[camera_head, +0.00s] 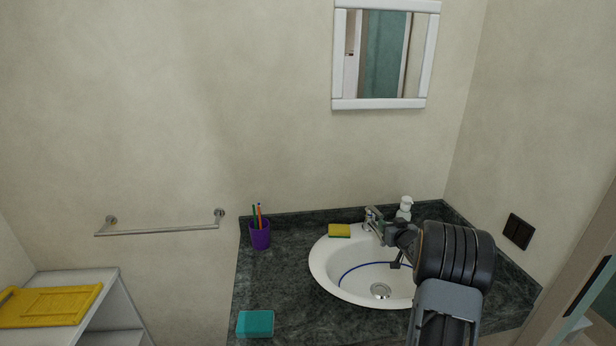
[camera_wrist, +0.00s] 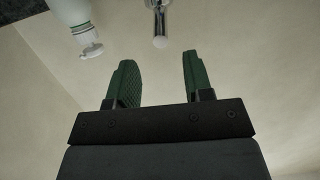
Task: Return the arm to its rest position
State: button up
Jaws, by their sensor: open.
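My arm reaches in from the lower right over the white sink (camera_head: 325,270). My gripper (camera_head: 378,222) is at the back of the basin, close to the metal faucet (camera_head: 367,226), which it partly hides in the head view. In the wrist view my gripper (camera_wrist: 155,80) has its two green fingers spread apart with nothing between them. The metal faucet (camera_wrist: 159,22) shows beyond the fingertips there, apart from them.
A white soap bottle (camera_head: 404,209) stands right behind my gripper; it also shows in the wrist view (camera_wrist: 72,18). A yellow-green sponge (camera_head: 339,230), purple cup (camera_head: 260,236) with pencils and teal block (camera_head: 255,323) sit on the dark counter (camera_head: 285,275). The right wall (camera_head: 540,150) is near.

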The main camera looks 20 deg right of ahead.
jog(key=s+a+r+m+g+h, duration=0.1)
jog(key=s+a+r+g, duration=0.1)
jog(key=s+a+r, duration=0.3)
jog(key=s+a+r+g+h, duration=0.2)
jog(key=a+r, duration=0.2)
jog(key=a, duration=0.4)
jog(key=s+a+f+n+g+y, duration=0.1)
jog(key=s+a+g+y, duration=0.1)
jog(key=s+a, duration=0.6)
jog(key=s+a+f+n+g+y, duration=0.1)
jog(key=s+a+g+y, duration=0.1)
jog(key=s+a+g, duration=0.3)
jog(key=s+a, duration=0.4)
jog(key=s, duration=0.5)
jog(key=shift+s+a+f+y, duration=0.25)
jog(key=shift+s+f+y, duration=0.05)
jog(key=shift+s, duration=0.05)
